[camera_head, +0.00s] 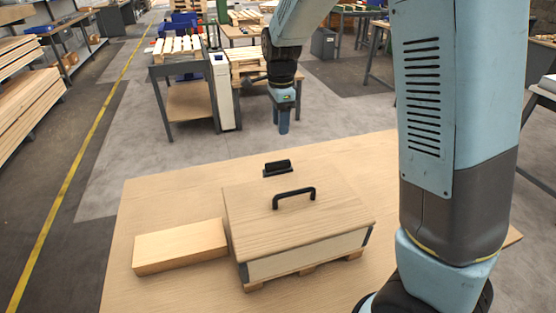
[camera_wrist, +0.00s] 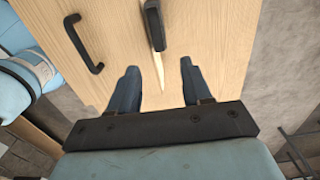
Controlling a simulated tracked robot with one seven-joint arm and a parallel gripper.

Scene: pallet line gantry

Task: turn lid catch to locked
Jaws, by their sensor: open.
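A wooden box with a plain lid (camera_head: 260,222) stands on the light wooden table in the head view. A black bar handle (camera_head: 293,194) is on its lid; the handle also shows at upper left in the wrist view (camera_wrist: 83,45). A small black part, seemingly the lid catch (camera_head: 277,167), is at the box's far edge. In the wrist view this catch (camera_wrist: 154,28) is at top centre, a pale strip running down from it. My gripper (camera_head: 283,128) is above and beyond the far edge, apart from the catch. Its fingers (camera_wrist: 159,67) are spread, with nothing held.
A wooden block (camera_head: 180,247) lies left of the box on the table (camera_head: 140,205). My arm covers the table's right side. Beyond are a cart (camera_head: 190,105), pallets and workbenches. The table is bare around the box's far side.

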